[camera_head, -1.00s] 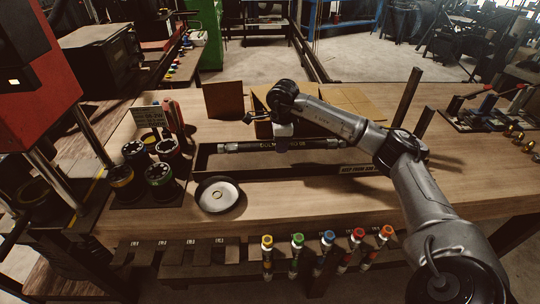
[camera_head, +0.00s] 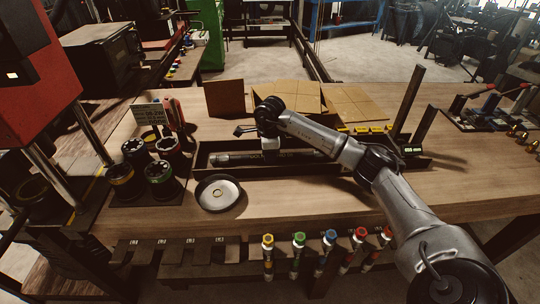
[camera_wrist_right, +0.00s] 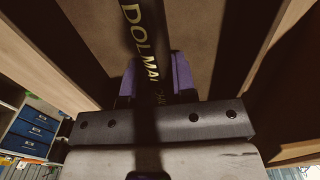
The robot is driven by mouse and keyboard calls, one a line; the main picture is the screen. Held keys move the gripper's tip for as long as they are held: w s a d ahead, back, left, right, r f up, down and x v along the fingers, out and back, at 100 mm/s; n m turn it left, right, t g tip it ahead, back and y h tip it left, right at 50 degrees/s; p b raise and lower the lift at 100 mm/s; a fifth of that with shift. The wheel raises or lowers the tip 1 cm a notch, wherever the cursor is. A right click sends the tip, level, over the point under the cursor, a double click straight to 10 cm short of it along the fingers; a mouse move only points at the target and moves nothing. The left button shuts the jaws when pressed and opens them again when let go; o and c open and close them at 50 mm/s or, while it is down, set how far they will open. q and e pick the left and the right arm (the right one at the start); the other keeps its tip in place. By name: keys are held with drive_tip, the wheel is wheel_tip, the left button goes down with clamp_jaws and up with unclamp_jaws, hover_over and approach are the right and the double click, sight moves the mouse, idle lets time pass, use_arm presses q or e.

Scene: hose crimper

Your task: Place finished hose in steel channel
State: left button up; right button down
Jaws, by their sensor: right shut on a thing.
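The finished hose (camera_head: 235,158) is black with yellow lettering and lies lengthwise between the long walls of the dark steel channel (camera_head: 300,169). I cannot tell whether it rests on the channel floor. My right gripper (camera_head: 270,154) points down into the channel and is shut on the hose. In the right wrist view the hose (camera_wrist_right: 146,45) runs between the purple finger pads (camera_wrist_right: 153,88), with the channel's dark walls on both sides. My arm hides the hose's right part in the head view. My left gripper is not in view.
A round dish (camera_head: 218,193) stands just in front of the channel's left end. Dark die cups (camera_head: 160,180) stand left of it. Open cardboard (camera_head: 300,95) lies behind the channel. Dark uprights (camera_head: 408,105) stand at right. Colour-capped fittings (camera_head: 298,255) line the front edge.

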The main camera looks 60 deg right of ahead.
drive_tip(key=c, duration=0.9)
unclamp_jaws()
wheel_tip(320, 180, up, 12)
drive_tip(key=p, duration=0.2)
drive_tip(key=shift+p, duration=0.35)
